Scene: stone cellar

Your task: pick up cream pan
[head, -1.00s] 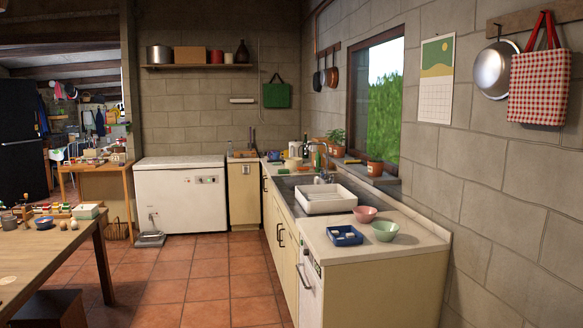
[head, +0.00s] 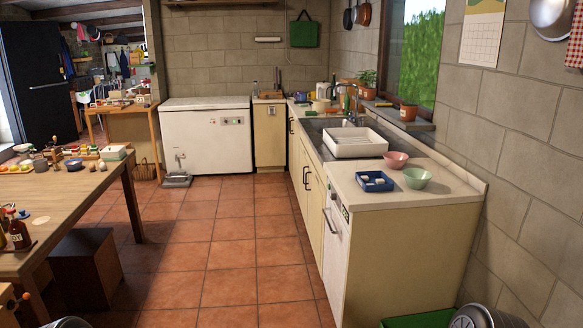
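I cannot clearly pick out a cream pan. A small cream-coloured item (head: 320,106) stands among things at the far end of the counter (head: 440,197), too small to tell its kind. Dark and copper pans (head: 363,15) hang on the back part of the right wall, left of the window. A silver pan (head: 552,14) hangs at the top right, cut by the frame edge. Neither of my grippers shows; only rounded grey parts, perhaps of my arms, enter at the bottom edge.
The counter holds a white basin (head: 354,143), a blue tray (head: 375,182), a pink bowl (head: 396,160) and a green bowl (head: 417,178). A wooden table (head: 70,205) with a stool (head: 86,268) stands left. A green container (head: 420,319) is at bottom right. Tiled floor between is clear.

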